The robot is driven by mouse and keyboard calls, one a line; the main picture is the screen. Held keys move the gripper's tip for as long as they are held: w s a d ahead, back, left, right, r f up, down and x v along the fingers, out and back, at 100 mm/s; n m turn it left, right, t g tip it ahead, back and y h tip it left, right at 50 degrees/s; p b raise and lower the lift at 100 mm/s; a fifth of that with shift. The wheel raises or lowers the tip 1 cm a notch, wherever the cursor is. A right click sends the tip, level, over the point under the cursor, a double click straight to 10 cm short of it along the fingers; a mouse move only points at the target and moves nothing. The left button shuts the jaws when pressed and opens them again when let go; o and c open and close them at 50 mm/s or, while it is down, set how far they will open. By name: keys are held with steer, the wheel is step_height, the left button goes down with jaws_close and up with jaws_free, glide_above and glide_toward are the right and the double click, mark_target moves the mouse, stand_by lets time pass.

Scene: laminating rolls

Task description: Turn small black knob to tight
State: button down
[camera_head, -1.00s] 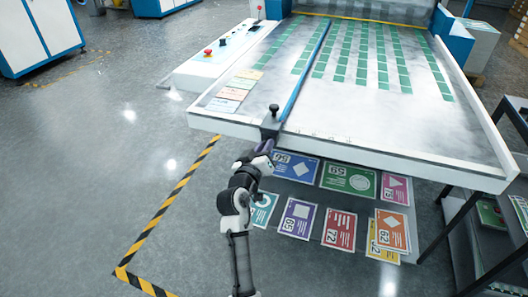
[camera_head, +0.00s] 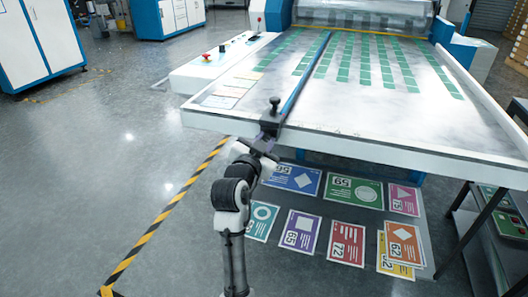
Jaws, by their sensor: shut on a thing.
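A black clamp block (camera_head: 270,124) sits on the front edge of the white table, at the near end of the blue guide bar (camera_head: 302,82). A round-topped black knob (camera_head: 274,102) stands upright on the block, clear of my gripper. My gripper (camera_head: 264,142) reaches up from below to the front of the block. It is shut on the small black knob there, which the fingers and wrist mostly hide. I cannot tell how far that knob is turned.
The white table (camera_head: 400,130) carries rows of green cards. A control panel (camera_head: 208,62) with a red button is at its left. Coloured sheets (camera_head: 345,243) lie below the front edge. A dark rack (camera_head: 480,225) stands at right. Floor at left is clear.

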steer(key=m+b, duration=0.5)
steer(key=m, duration=0.1)
steer(key=shift+f, duration=0.2)
steer(key=shift+r+m+y+b, duration=0.15)
steer(key=shift+m+y+b, duration=0.15)
steer(key=shift+m+b, duration=1.35)
steer(key=shift+m, duration=0.45)
steer(key=c, duration=1.3)
jaws_free()
steer(key=v, duration=1.3)
steer(key=shift+s, duration=0.4)
steer(key=shift+a, duration=0.15)
